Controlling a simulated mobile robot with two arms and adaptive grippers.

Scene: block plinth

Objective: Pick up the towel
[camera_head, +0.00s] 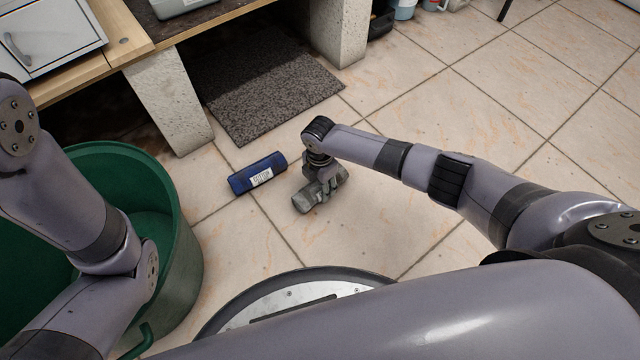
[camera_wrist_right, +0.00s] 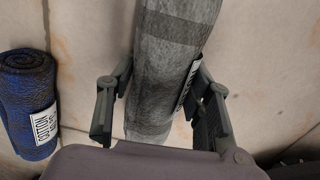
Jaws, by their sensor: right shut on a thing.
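A grey rolled towel (camera_head: 307,199) with a white label lies low over the tiled floor. In the right wrist view the grey towel (camera_wrist_right: 172,60) runs between the two fingers of my right gripper (camera_head: 327,184), which is shut on it. I cannot tell whether the towel still touches the floor. A blue rolled towel (camera_head: 257,174) with a white "COTTON" label lies on the floor just left of the gripper, and it also shows at the left edge of the right wrist view (camera_wrist_right: 27,105). My left arm is at the left, but its gripper is out of view.
A green tub (camera_head: 188,262) stands at the left. A dark grey mat (camera_head: 262,92) lies behind the towels, between stone supports (camera_head: 168,100) of a wooden bench (camera_head: 135,42). Bottles (camera_head: 404,10) stand at the back. The tiled floor right of the gripper is mostly clear.

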